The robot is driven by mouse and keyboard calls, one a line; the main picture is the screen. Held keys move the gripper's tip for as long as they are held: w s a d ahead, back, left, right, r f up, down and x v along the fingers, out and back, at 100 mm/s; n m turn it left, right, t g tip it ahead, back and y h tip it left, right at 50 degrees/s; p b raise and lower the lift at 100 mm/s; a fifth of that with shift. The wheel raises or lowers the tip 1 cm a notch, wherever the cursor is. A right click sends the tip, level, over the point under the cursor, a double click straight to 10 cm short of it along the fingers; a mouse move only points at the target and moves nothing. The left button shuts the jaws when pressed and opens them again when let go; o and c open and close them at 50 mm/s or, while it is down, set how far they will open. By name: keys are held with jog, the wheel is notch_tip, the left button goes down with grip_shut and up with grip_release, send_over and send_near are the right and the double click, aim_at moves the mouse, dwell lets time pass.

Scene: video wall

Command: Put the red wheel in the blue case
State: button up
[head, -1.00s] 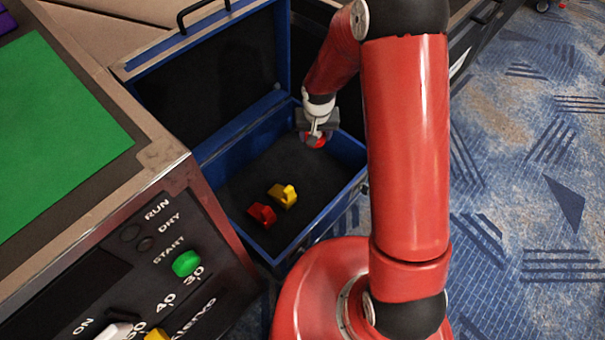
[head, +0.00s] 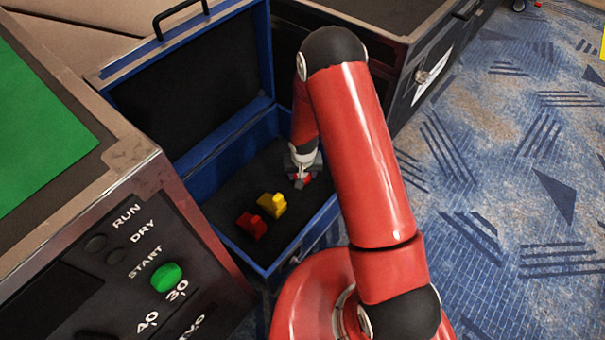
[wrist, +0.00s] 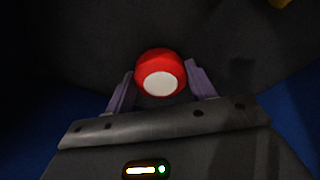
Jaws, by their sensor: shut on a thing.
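The blue case (head: 192,166) stands open with its lid tilted back and a dark lining inside. My gripper (head: 300,181) is down inside the case, toward its right side. In the wrist view my gripper (wrist: 160,88) is shut on the red wheel (wrist: 160,70), which has a white centre. The wheel shows only as a small red patch in the head view (head: 306,178). The dark case floor lies under the wheel; I cannot tell whether the wheel touches it.
A red toy piece (head: 251,226) and a yellow toy piece (head: 272,204) lie on the case floor, left of my gripper. A control panel with a green button (head: 166,277) stands at left. A dark cabinet (head: 400,15) is behind. Blue carpet (head: 500,180) is open at right.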

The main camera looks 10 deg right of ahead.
jog(key=o, duration=0.6)
jog(key=shift+f, duration=0.15)
jog(key=o, duration=0.5)
jog(key=shift+c, duration=0.2)
